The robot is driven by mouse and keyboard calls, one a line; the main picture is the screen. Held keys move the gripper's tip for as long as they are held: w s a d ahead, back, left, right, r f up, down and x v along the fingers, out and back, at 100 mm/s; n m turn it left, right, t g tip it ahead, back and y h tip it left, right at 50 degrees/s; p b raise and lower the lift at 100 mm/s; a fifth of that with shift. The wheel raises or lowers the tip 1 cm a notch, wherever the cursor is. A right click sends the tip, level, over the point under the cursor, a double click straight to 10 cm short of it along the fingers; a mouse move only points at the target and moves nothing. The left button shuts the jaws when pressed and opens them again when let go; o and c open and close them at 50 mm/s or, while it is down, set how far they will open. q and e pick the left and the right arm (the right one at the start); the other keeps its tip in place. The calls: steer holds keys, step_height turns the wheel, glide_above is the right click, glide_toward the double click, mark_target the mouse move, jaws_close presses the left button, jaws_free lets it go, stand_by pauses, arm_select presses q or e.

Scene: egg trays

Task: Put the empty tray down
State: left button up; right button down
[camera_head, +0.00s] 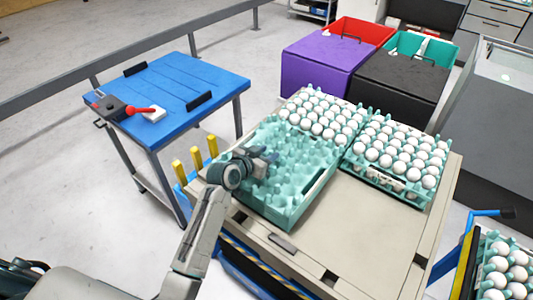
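The empty teal egg tray (290,212) is at the front left of the beige platform (345,235), with only bare cups showing. I cannot tell whether it rests on the platform or hangs just above it. My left gripper (268,163) is at the tray's left part, over the cups by its left rim. Its fingers are small and partly hidden, so I cannot tell whether they are shut on the tray. My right gripper is not in view.
Full egg trays stand behind the empty one (322,115) and to its right (400,155). More eggs are at the lower right (510,265). Yellow posts (195,160) rise at the platform's left edge. A blue table (170,90) stands at left; purple (318,70) and black (400,85) boxes are behind.

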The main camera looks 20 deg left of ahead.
arm_select(q)
steer(key=b+v, duration=0.1)
steer(key=v, duration=1.1)
steer(key=shift+b, duration=0.35)
